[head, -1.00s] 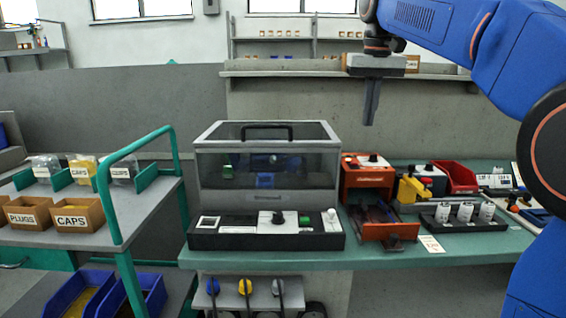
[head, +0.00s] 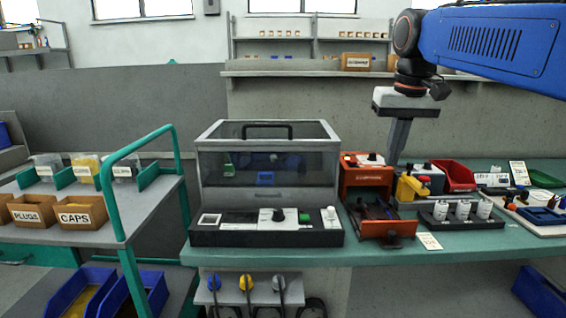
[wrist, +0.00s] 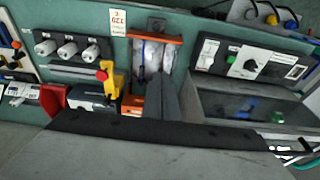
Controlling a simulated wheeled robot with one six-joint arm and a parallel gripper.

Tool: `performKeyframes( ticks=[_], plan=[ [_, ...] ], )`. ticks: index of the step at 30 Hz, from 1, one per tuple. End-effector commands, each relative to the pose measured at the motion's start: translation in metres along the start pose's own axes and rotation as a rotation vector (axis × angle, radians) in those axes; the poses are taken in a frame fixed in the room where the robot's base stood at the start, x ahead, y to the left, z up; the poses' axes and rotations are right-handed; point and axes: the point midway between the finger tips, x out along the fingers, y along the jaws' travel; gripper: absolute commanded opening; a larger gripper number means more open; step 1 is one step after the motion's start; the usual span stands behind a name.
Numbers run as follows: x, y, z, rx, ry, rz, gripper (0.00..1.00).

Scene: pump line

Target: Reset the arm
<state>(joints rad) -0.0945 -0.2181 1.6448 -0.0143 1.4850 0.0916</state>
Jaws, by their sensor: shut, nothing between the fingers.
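My blue arm reaches in from the right in the head view. My gripper (head: 397,155) points down with its fingers shut and nothing between them. It hangs in front of the grey back wall, above the bench and just right of the orange unit (head: 367,178). In the wrist view the shut fingers (wrist: 163,98) show over the bench, close in the picture to the same orange unit (wrist: 154,55). The fingertips look apart from the things on the bench.
A clear-lidded test box (head: 267,165) stands left on the green bench (head: 470,245). A yellow pump (head: 410,188), a red bin (head: 455,175) and a rack of white cylinders (head: 463,213) stand right. A cart (head: 150,205) with labelled boxes is at far left.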

Motion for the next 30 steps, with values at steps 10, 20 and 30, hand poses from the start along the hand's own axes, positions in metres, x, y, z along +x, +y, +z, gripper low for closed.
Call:
performKeyframes(
  ticks=[10, 20, 30],
  plan=[
    [0.067, 0.022, 0.115, -0.001, 0.073, 0.0, 0.0],
    [0.154, 0.035, 0.224, -0.002, 0.141, 0.004, 0.0],
    [0.213, 0.04, 0.286, -0.002, 0.183, 0.008, 0.0]
  ],
)
